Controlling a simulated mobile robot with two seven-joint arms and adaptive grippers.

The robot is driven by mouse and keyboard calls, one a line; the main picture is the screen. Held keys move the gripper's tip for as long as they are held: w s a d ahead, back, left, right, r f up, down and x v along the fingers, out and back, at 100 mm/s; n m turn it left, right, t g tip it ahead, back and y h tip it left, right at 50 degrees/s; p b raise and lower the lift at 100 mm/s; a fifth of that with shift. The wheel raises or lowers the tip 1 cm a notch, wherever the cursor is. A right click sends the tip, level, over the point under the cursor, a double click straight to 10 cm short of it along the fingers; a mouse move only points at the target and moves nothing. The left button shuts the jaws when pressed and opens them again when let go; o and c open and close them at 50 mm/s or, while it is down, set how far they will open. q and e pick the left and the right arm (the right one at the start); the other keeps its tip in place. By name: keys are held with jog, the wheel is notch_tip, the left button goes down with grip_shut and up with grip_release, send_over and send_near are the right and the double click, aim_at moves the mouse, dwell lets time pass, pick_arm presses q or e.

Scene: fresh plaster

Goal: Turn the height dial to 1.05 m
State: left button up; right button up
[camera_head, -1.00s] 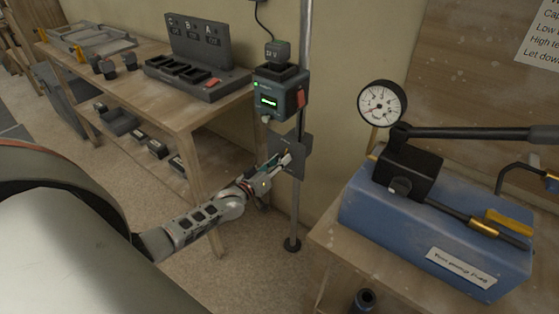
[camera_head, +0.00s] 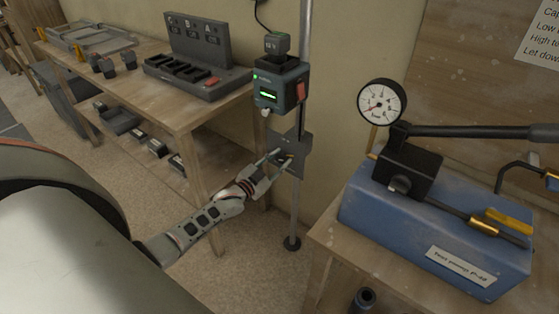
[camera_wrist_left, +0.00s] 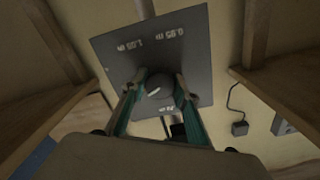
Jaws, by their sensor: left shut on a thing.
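The height dial (camera_wrist_left: 160,86) is a small round grey knob with a pale mark, on a dark plate (camera_wrist_left: 180,58). White labels on the plate read 1.05 m and 0.95 m; a third, lower right, is partly cut by a finger and hard to read. My left gripper (camera_wrist_left: 159,92) has a finger on each side of the knob and is shut on it. In the head view the plate (camera_head: 302,145) sits on the pole, with the left gripper (camera_head: 282,160) at its face. The pale mark slants, and I cannot tell exactly which label it points at. My right gripper is not in view.
A grey device (camera_head: 277,84) with a green display is on the pole (camera_head: 295,205) above the plate. A wooden bench (camera_head: 185,112) with a charger stands left. A blue pump (camera_head: 430,225) with a gauge (camera_head: 382,103) sits on a table at right, close to the pole.

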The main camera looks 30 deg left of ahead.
pick_arm(q)
jog(key=m+b, duration=0.1)
jog(key=m, duration=0.3)
jog(key=shift+f+m, duration=0.15)
jog(key=shift+m, duration=0.25)
jog(key=m+b, duration=0.1)
jog(key=m, duration=0.1)
jog(key=shift+m, duration=0.3)
jog(key=shift+m+b, duration=0.3)
jog(key=shift+m, duration=0.7)
jog(key=m+b, duration=0.1)
jog(key=m, duration=0.1)
jog(key=shift+f+m, duration=0.1)
jog(key=shift+m, duration=0.2)
jog(key=shift+m+b, duration=0.6)
jog(key=shift+m, duration=0.6)
jog(key=shift+m+b, duration=0.35)
jog(key=shift+m, duration=0.35)
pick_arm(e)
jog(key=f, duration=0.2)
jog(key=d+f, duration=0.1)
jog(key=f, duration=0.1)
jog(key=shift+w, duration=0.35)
pick_arm(q)
jog(key=shift+r+m, duration=0.2)
jog(key=shift+m, duration=0.2)
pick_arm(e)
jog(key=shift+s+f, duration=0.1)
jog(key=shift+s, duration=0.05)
